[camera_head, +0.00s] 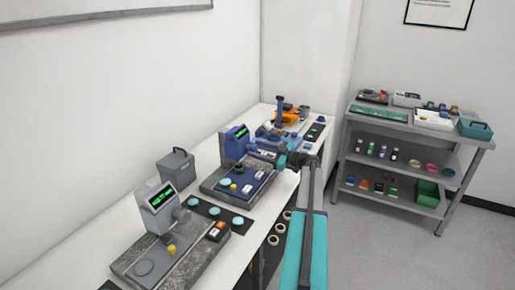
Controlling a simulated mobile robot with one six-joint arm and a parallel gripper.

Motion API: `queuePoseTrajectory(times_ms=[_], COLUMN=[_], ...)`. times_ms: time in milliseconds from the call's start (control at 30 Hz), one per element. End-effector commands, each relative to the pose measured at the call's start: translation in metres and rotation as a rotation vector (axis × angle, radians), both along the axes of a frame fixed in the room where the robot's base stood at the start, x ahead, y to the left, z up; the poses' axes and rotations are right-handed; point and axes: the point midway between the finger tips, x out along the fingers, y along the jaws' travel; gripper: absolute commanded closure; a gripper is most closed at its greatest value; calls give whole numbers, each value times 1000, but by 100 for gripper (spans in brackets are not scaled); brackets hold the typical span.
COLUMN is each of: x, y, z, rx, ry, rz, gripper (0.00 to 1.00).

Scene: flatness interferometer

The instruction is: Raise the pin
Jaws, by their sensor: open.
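The middle instrument has a blue head (234,142) with a lit green display, standing on a grey stone-like base (211,187). A blue plate (256,186) with a small yellow knob (233,188) lies on that base. My gripper (254,154) is open, just right of the blue head and above the blue plate. It is small here, and I cannot tell whether it touches anything. I cannot make out for certain which small part is the pin; it may be hidden by my gripper.
A second, grey instrument (156,197) stands nearer on the white bench (85,271). A grey box (176,168) stands by the wall. A blue and orange device (281,118) is farther back. A grey shelf cart (349,136) stands right; the floor before it is clear.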

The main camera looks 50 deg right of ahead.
Motion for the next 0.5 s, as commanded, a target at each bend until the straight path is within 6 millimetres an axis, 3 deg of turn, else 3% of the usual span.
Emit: queuePoseTrajectory(times_ms=[333,500], x=[3,3], y=[1,2], z=[0,0], rx=[0,0], ry=[0,0], rz=[1,1], gripper=[51,80])
